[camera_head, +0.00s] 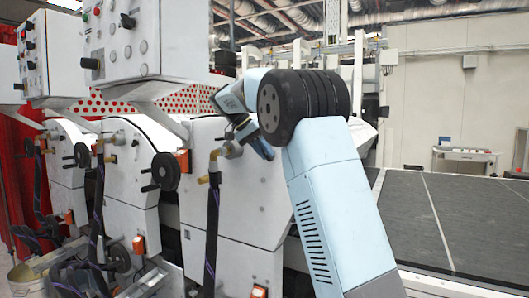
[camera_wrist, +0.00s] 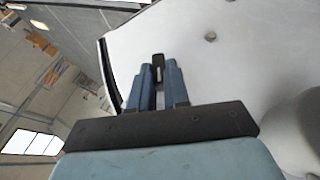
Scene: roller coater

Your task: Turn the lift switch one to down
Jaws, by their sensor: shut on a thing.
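My gripper (camera_head: 262,148) reaches down to the white side panel of the nearest roller coater unit (camera_head: 247,195). In the wrist view, my gripper's two blue fingers (camera_wrist: 159,72) are closed around a small black switch handle (camera_wrist: 158,58) at the white panel. Its top shows between the fingertips, with a pale spot below it. I take it for lift switch one; its label and exact setting cannot be read. In the head view my gripper and arm hide this switch.
Control boxes with black knobs (camera_head: 127,20) hang at the upper left. A black handwheel (camera_head: 165,170) and a brass-fitted hose (camera_head: 212,215) stand left of my gripper. A wide dark conveyor bed (camera_head: 455,215) lies to the right. A round bolt (camera_wrist: 210,37) marks the panel.

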